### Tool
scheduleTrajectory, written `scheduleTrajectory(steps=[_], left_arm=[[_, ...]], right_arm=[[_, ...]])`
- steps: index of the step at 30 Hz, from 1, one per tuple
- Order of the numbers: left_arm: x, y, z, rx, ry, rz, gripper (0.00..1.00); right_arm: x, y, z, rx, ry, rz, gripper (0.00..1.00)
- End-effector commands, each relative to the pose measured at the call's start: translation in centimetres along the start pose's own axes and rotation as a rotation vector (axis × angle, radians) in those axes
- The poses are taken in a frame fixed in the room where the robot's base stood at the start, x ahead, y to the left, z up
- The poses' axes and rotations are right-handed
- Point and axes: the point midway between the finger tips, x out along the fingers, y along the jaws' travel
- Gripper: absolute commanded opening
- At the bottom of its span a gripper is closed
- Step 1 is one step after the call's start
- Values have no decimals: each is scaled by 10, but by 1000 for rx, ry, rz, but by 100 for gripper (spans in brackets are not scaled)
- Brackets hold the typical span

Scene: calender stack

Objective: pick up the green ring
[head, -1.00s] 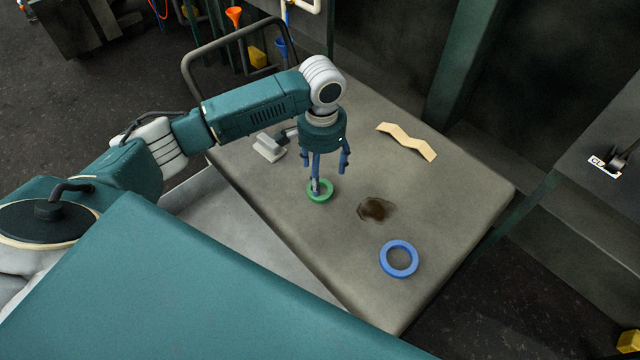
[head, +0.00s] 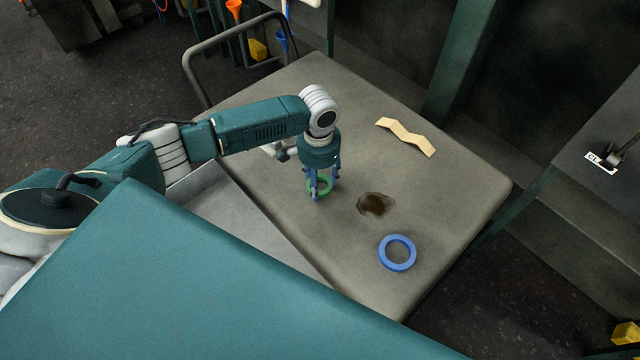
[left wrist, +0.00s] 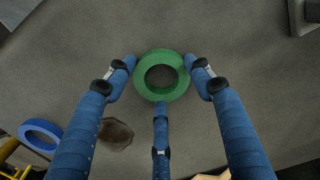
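In the left wrist view the green ring (left wrist: 162,75) sits between the fingertips of my left gripper (left wrist: 160,72). Two tips press close at its left and right edges and a third at its lower edge. The ring shows no clear lift from the table. My right gripper is not in view.
A zigzag tan piece (head: 406,137) lies at the back right. A grey part behind my gripper is mostly hidden by my arm.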

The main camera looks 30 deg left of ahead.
Motion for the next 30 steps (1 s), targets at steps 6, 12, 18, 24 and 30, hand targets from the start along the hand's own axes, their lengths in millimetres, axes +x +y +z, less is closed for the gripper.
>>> scheduleTrajectory(steps=[6, 12, 18, 24, 30], left_arm=[[0, 0, 0, 0, -1, 0, 27], [0, 0, 0, 0, -1, 0, 27], [-8, 0, 0, 1, 0, 0, 27], [-34, 0, -1, 1, 3, -1, 27], [-82, 0, -2, 1, 6, -1, 27]], right_arm=[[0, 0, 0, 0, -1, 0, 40], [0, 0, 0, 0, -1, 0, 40], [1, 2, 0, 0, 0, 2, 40], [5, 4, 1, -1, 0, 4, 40], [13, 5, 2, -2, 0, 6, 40]])
